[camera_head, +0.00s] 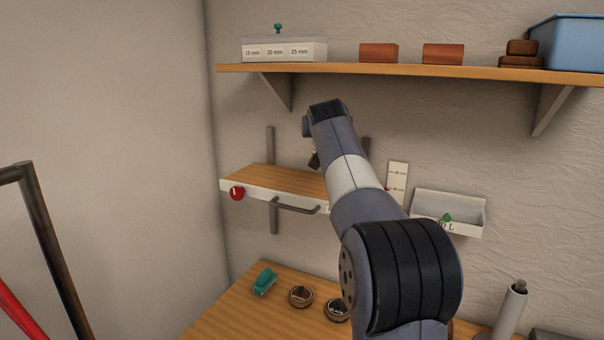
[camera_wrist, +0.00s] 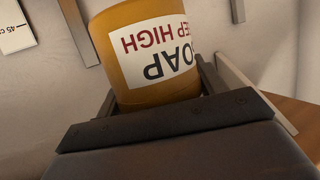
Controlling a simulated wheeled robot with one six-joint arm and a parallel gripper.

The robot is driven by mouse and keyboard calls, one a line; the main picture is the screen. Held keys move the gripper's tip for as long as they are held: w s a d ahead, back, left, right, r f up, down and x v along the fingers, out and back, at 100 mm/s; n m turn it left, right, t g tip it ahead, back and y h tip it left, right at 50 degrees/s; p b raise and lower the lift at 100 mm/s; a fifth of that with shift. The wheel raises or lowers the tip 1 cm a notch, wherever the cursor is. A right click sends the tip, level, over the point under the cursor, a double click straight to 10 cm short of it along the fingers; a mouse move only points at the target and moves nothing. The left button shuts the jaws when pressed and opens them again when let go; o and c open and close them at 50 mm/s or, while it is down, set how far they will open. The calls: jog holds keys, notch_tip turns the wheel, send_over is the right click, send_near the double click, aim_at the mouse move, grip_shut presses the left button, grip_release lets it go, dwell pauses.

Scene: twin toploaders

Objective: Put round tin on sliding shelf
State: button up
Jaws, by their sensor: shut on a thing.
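My gripper (camera_wrist: 155,92) is shut on an amber round container (camera_wrist: 120,30) with a white label reading "SOAP" and "EP HIGH". The label reads upside down in the wrist view, and part of the container is out of frame. In the head view my arm hides the container and most of the gripper. The sliding shelf (camera_head: 268,179) is a wooden board with a white front, a red knob (camera_head: 237,193) and a dark handle (camera_head: 297,208). My gripper is in front of or above its right part; I cannot tell the gap. Two round tins (camera_head: 300,296) (camera_head: 336,310) stand on the table below.
An upper shelf (camera_head: 340,70) holds a white labelled box (camera_head: 284,50), brick-coloured blocks and a blue bin (camera_head: 570,42). A white wall tray (camera_head: 448,212) is on the right. A teal object (camera_head: 264,282) lies on the table (camera_head: 225,318). The sliding shelf's visible left part is clear.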

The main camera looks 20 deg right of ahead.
jog(key=shift+w+d+r, duration=0.1)
jog(key=shift+w+r, duration=0.1)
jog(key=shift+w+d+f, duration=0.1)
jog(key=shift+w+f, duration=0.05)
jog(key=shift+f, duration=0.1)
notch_tip(320, 180, down, 9)
jog(key=shift+f+b, duration=0.2)
jog(key=shift+b, duration=0.2)
jog(key=shift+f, duration=0.15)
jog(key=o, duration=1.3)
